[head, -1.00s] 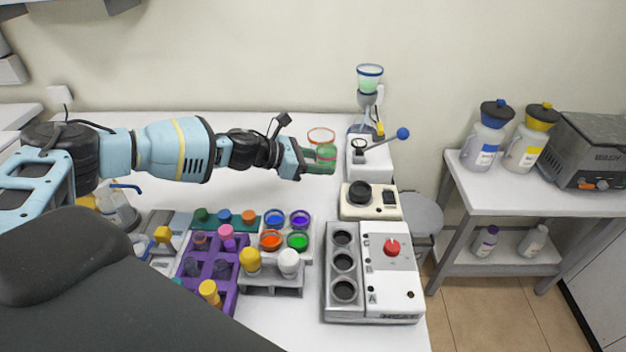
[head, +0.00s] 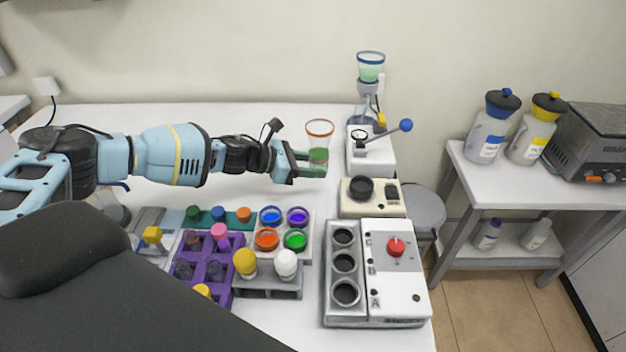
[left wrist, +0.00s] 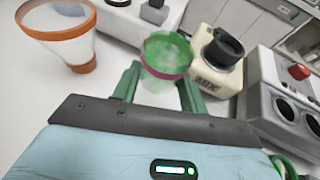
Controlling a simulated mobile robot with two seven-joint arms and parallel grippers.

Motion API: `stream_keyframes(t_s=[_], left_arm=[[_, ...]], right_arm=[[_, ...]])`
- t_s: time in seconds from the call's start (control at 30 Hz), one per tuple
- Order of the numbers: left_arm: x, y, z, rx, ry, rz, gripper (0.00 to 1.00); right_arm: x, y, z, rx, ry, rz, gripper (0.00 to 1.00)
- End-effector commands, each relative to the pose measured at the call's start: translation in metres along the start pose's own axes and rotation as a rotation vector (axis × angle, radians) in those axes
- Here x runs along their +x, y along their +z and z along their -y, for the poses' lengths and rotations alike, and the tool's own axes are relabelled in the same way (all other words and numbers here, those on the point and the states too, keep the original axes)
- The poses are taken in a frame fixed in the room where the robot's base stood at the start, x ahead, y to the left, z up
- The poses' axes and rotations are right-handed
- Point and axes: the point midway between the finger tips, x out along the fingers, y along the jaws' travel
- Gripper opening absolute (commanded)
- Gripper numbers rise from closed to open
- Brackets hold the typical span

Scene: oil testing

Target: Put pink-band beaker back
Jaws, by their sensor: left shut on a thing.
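My left gripper (head: 312,165) is shut on the pink-band beaker (head: 318,156), a clear cup with green liquid inside. Its pink band shows clearly in the left wrist view (left wrist: 166,73), where it sits between the green fingers. The gripper holds it above the white table (head: 200,120), left of the white device with a blue-knobbed lever. In the head view the fingers hide part of the beaker. My right gripper is not in view.
An orange-rimmed glass (head: 320,129) stands just behind the beaker. The lever device (head: 368,160), cream device (head: 372,205) and heating block (head: 405,290) line the right. Racks with coloured cups (head: 308,252) and a purple rack (head: 217,275) are in front.

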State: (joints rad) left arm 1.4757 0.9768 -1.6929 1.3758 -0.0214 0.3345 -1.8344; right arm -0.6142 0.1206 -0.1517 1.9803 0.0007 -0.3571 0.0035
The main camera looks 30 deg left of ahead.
Motion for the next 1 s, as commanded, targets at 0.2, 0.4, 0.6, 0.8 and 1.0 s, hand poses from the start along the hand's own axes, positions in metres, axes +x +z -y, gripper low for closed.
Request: stream_keyframes(t_s=[0.2, 0.4, 0.6, 0.8, 1.0], left_arm=[[0.008, -0.02, 0.001, -0.005, -0.001, -0.003, 0.19], [0.018, -0.043, 0.0, -0.002, -0.001, -0.001, 0.19], [0.019, -0.044, 0.0, 0.001, 0.0, 0.003, 0.19], [0.019, -0.045, 0.0, 0.0, 0.0, 0.002, 0.19], [0.02, -0.048, 0.0, 0.0, 0.0, 0.001, 0.56]], right_arm=[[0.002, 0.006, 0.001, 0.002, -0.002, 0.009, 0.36], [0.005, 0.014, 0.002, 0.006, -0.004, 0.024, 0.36], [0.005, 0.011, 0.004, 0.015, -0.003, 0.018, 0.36], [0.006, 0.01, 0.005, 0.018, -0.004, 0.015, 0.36], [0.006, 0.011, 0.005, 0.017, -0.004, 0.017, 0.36]])
